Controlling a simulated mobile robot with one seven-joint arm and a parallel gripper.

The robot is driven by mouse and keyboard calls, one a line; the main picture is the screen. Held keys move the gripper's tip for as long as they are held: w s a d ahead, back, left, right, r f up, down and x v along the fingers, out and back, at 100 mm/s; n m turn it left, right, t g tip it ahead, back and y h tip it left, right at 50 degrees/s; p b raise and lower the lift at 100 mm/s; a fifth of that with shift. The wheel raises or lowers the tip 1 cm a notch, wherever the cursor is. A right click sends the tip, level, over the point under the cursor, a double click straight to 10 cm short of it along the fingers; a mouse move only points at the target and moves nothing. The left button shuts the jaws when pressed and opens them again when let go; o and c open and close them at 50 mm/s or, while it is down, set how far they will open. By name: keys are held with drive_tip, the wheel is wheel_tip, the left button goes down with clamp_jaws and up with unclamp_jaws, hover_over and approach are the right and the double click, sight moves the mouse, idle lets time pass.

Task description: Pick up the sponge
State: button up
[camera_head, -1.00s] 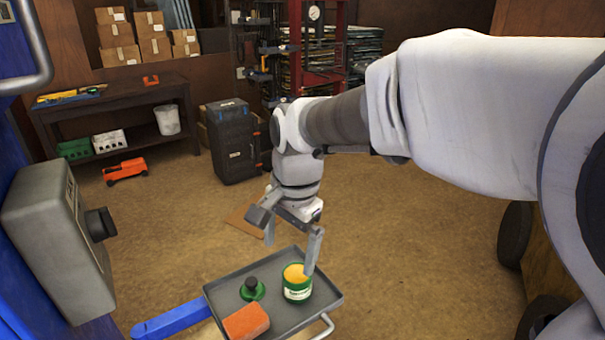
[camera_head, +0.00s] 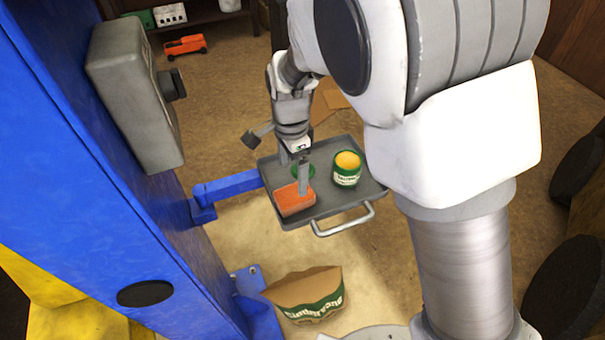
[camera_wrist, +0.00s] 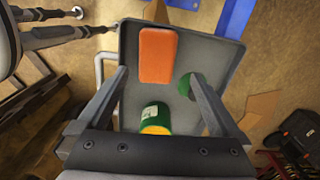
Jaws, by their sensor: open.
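The orange-red sponge (camera_head: 292,203) lies flat at the front left of the grey tray (camera_head: 330,208). In the wrist view the sponge (camera_wrist: 157,56) lies just beyond the fingertips, its long side roughly in line with the fingers. My gripper (camera_head: 294,168) is open and empty above the tray's left part, pointing down. One finger hides a bit of the sponge's far end in the head view. In the wrist view my gripper (camera_wrist: 160,76) has its fingers spread to either side, wider than the sponge. I cannot tell its exact height above the tray.
A green can with yellow contents (camera_head: 347,175) stands on the tray right of the sponge. A green knobbed object (camera_head: 310,171) sits behind the sponge, partly hidden. A blue arm (camera_head: 232,188) meets the tray's left. A paper bag (camera_head: 308,293) lies in front.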

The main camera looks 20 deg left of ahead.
sight(294, 192)
wheel_tip(294, 192, down, 3)
drive_tip(key=shift+r, duration=0.2)
drive_tip(key=f, duration=0.5)
drive_tip(key=shift+s+d+f, duration=0.1)
drive_tip(key=shift+s+d, duration=0.05)
drive_tip(key=shift+s, duration=0.1)
drive_tip(key=c, duration=1.3)
drive_tip(key=shift+r, duration=0.65)
drive_tip(key=r, duration=0.3)
drive_tip(key=shift+s+d+r, duration=0.2)
drive_tip(key=shift+s+d, duration=0.05)
drive_tip(key=shift+d, duration=0.05)
drive_tip(key=s+d+r, duration=0.2)
drive_tip(key=d, duration=0.1)
drive_tip(key=s+d+r, duration=0.2)
drive_tip(key=d, duration=0.1)
drive_tip(key=s+d+r, duration=0.2)
drive_tip(key=shift+s+d+r, duration=0.2)
drive_tip(key=shift+s+d, duration=0.05)
drive_tip(key=shift+d, duration=0.15)
